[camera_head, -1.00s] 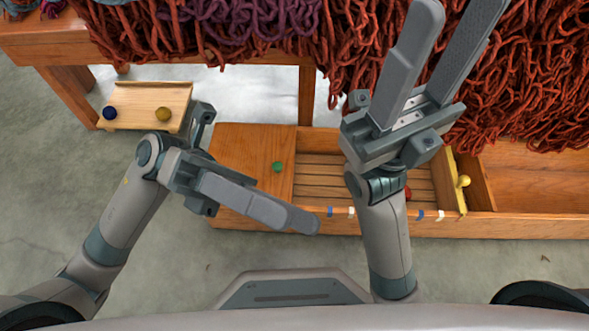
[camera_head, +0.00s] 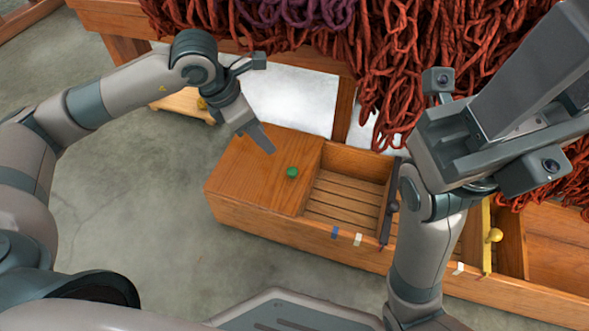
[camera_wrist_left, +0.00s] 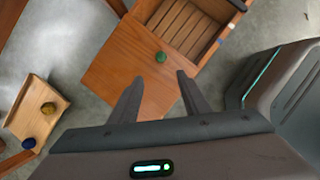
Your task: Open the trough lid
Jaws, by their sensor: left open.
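The trough (camera_head: 300,240) is a long wooden box on the floor. A flat wooden lid (camera_head: 245,175) with a green knob (camera_head: 292,172) covers its left end; the slatted floor to its right is open to view. My left gripper (camera_head: 263,143) is open and empty above the lid, up and left of the knob in the head view. In the left wrist view the green knob (camera_wrist_left: 160,57) shows beyond the gap between the two fingertips (camera_wrist_left: 160,92), apart from them. My right gripper (camera_head: 545,105) is high at the right, its tips cut off by the frame.
A dark divider (camera_head: 388,210) and a yellow divider (camera_head: 487,250) with a yellow knob cross the trough. Red yarn (camera_head: 440,50) hangs from a wooden table behind.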

